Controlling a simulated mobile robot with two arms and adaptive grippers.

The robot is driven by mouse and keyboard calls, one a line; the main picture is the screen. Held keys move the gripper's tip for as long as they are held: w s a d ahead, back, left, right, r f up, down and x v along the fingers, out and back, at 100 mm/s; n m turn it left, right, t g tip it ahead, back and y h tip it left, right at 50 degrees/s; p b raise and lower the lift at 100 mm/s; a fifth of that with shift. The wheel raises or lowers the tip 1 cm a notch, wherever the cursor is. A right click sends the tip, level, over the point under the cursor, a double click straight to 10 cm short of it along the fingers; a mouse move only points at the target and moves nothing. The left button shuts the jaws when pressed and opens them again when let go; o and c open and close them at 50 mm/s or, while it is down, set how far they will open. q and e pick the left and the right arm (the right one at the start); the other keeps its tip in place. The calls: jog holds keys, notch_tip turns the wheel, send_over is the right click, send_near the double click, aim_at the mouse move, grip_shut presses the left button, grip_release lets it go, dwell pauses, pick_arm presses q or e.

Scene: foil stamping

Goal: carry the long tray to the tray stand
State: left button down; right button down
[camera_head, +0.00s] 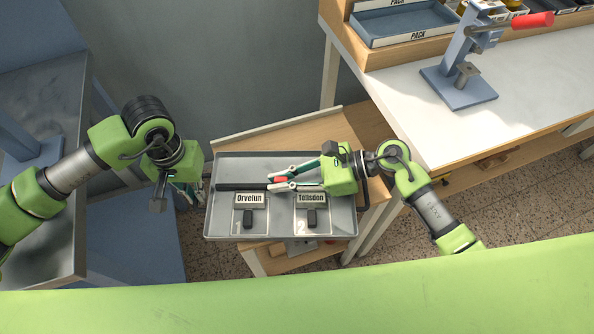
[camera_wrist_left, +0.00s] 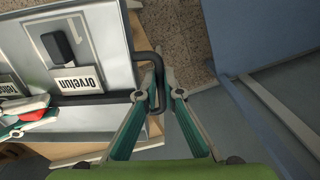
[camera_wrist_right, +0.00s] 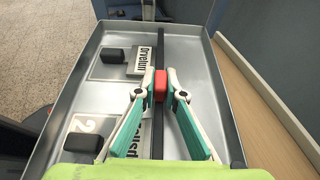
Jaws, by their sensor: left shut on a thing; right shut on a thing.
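The long grey metal tray (camera_head: 232,167) lies level over the small wooden stand (camera_head: 268,139); I cannot tell whether it rests on it. A black bar (camera_wrist_right: 160,50) runs along the tray, with a red grip (camera_wrist_right: 160,84) on it. My right gripper (camera_head: 279,179) reaches over the tray and is shut on the red grip. My left gripper (camera_wrist_left: 165,88) is at the tray's left end, shut on the black end handle (camera_wrist_left: 144,56). Inside the tray are labels reading Orvelun (camera_head: 249,198) and Telisdon (camera_head: 311,198), each with a black block below it.
A white-topped workbench (camera_head: 400,85) at the right holds a blue hand press (camera_head: 466,70) with a red lever and a blue PACK tray (camera_head: 400,22). A grey metal table (camera_head: 65,95) and blue machine are at the left. Speckled floor shows between them.

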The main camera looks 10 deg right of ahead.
pick_arm(q)
jog(key=shift+a+f+b, duration=0.15)
jog(key=shift+f+b, duration=0.25)
jog(key=shift+f, duration=0.15)
pick_arm(e)
jog(key=shift+w+f, duration=0.1)
jog(key=shift+f, duration=0.35)
pick_arm(q)
jog(key=c, duration=2.2)
grip_release()
pick_arm(e)
jog(key=c, duration=2.1)
grip_release()
pick_arm(q)
jog(key=shift+r, duration=0.1)
jog(key=shift+r, duration=0.1)
pick_arm(e)
jog(key=shift+r, duration=0.35)
notch_tip(320, 180, up, 9)
jog(key=shift+r, duration=0.15)
pick_arm(q)
notch_tip(320, 180, up, 12)
jog(key=shift+f, duration=0.15)
jog(key=shift+s, duration=0.1)
pick_arm(e)
jog(key=shift+s, duration=0.2)
